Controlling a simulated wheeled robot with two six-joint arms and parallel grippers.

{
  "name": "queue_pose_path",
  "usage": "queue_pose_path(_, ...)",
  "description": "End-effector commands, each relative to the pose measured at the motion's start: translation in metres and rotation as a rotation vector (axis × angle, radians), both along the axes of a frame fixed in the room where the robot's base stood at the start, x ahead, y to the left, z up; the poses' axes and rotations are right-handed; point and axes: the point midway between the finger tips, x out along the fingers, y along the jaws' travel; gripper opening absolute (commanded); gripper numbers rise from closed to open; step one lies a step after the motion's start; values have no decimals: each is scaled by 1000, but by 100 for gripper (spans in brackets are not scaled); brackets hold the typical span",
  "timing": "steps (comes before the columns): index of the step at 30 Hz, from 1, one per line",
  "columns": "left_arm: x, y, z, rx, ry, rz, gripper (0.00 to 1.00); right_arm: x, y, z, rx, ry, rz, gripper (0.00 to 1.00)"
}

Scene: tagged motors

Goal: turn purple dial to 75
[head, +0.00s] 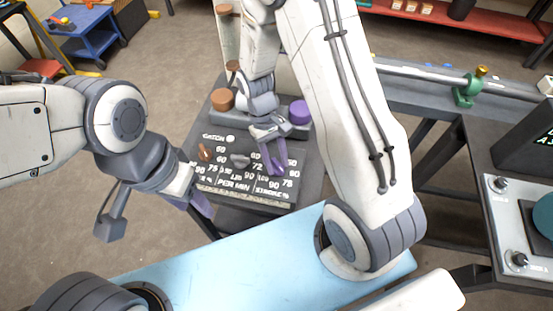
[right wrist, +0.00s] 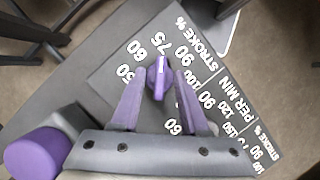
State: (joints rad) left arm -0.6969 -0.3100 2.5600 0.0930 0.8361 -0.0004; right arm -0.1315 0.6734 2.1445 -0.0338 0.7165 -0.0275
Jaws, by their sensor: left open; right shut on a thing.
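The purple dial (right wrist: 158,80) stands on the dark panel (right wrist: 108,73) with printed white numbers. Its white pointer line points up in the right wrist view, toward the printed 75. My right gripper (right wrist: 160,84) has one purple finger on each side of the dial and is shut on it. In the head view my right gripper (head: 276,168) reaches down to the right part of the panel, and its fingers hide most of the dial. My left gripper (head: 199,203) is open and empty, off the panel's left front side.
A brown dial (head: 205,153) and a grey dial (head: 240,161) sit left of my right gripper. A purple cylinder (head: 299,112) and a brown cylinder (head: 222,99) stand behind the panel's numbers. A light-blue surface (head: 250,260) lies in front.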

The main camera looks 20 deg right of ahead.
Motion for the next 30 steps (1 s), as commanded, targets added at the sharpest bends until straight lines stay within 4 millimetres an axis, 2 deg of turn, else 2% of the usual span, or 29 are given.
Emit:
queue_pose_path(9,0,0,0,0,0,0,50,1,0,1,1,-3,0,0)
queue_pose_path(10,0,0,0,0,0,0,50,1,0,0,1,-3,0,56)
queue_pose_path(11,0,0,0,0,0,0,50,1,0,1,1,-3,0,68)
queue_pose_path(12,0,0,0,0,0,0,50,1,0,1,1,-3,0,75)
queue_pose_path(23,0,0,-1,0,0,0,50,2,0,3,1,-3,1,75)
queue_pose_path(26,0,0,-2,0,0,0,50,7,1,14,1,-6,1,75)
queue_pose_path(30,0,0,-5,0,0,0,50,18,3,38,1,-9,1,75)
